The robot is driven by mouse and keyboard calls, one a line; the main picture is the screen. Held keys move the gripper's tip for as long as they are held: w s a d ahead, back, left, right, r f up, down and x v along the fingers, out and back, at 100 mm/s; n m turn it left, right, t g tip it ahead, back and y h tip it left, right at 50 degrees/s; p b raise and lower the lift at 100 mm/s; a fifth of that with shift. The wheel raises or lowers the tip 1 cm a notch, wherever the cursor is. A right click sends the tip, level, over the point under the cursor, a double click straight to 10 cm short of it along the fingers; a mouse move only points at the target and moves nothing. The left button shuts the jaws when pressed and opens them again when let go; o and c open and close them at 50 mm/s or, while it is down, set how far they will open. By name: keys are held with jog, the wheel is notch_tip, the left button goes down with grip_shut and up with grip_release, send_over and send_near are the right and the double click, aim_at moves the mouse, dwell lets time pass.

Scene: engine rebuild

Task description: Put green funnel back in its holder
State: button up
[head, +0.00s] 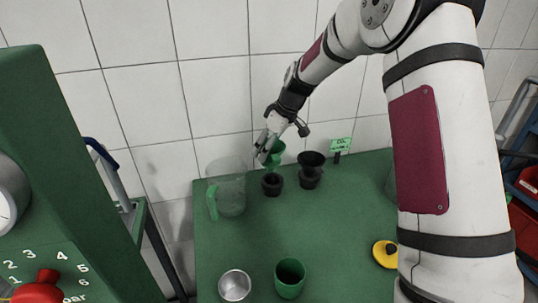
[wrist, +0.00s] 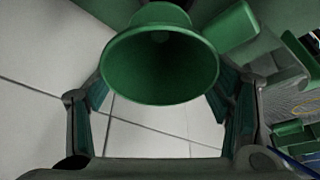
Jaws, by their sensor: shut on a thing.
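The green funnel (head: 276,152) is between the fingers of my gripper (head: 266,150), above the green table near the wall. In the wrist view the funnel (wrist: 160,55) shows its wide mouth toward the camera, between the two fingers (wrist: 162,115). My gripper is shut on the funnel. A black round holder (head: 272,184) stands on the table just below the funnel and looks empty. A second black holder (head: 310,178) to its right carries a black funnel (head: 312,159). I cannot tell whether the green funnel's spout touches the left holder.
A clear jug (head: 230,188) with a green handle stands left of the holders. A small green sign (head: 340,145) is behind on the right. A metal cup (head: 235,285), a green cup (head: 289,278) and a yellow item (head: 385,254) are nearer. The table's middle (head: 300,225) is clear.

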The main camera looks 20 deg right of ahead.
jog(key=shift+s+f, duration=0.1)
jog(key=shift+f, duration=1.45)
jog(key=shift+d+f, duration=0.1)
jog(key=shift+f, duration=0.5)
jog(key=o, duration=1.3)
jog(key=shift+c, duration=0.2)
